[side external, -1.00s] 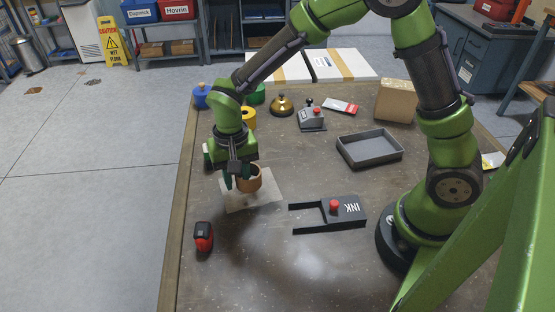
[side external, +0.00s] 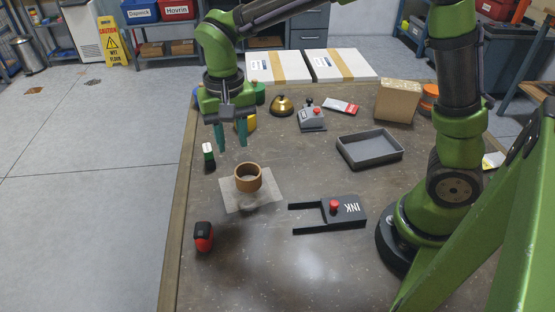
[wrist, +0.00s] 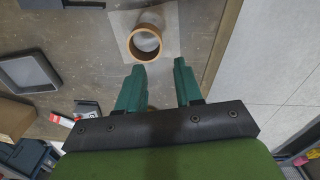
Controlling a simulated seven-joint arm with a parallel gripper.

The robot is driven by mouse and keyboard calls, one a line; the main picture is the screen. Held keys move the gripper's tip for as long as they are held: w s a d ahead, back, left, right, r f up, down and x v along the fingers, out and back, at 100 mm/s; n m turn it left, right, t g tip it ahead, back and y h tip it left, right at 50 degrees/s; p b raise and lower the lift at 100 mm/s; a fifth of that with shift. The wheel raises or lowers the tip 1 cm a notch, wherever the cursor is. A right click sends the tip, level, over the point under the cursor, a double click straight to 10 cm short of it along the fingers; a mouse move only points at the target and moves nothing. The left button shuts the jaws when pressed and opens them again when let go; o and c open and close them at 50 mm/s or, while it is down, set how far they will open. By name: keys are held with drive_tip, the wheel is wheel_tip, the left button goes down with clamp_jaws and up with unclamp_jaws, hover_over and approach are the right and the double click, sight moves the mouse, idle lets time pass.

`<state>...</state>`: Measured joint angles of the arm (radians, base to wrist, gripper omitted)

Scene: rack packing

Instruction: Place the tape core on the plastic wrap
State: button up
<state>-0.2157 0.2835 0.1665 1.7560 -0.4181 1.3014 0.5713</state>
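The tape core (side external: 248,178), a brown ring, stands on the plastic wrap (side external: 267,194), a thin translucent square sheet lying flat on the table. In the wrist view the tape core (wrist: 146,36) sits inside the edges of the wrap (wrist: 170,14). My gripper (side external: 231,147) is above the table, behind and a little left of the core, and clear of it. In the wrist view my gripper (wrist: 157,70) has its two green fingers apart with nothing between them.
A red and black item (side external: 203,237) lies front left, and a small green-and-white bottle (side external: 208,155) stands left of the gripper. A black INK holder (side external: 345,211) is right of the wrap. A grey tray (side external: 370,159), a cardboard box (side external: 397,101) and a bell (side external: 281,105) are farther back.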

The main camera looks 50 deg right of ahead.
drive_tip(key=s+d+r+n+t+y, duration=0.2)
drive_tip(key=s+d+r+t, duration=0.5)
drive_tip(key=s+d, duration=0.3)
drive_tip(key=s+r, duration=0.1)
drive_tip(key=s, duration=0.3)
drive_tip(key=shift+d, duration=0.4)
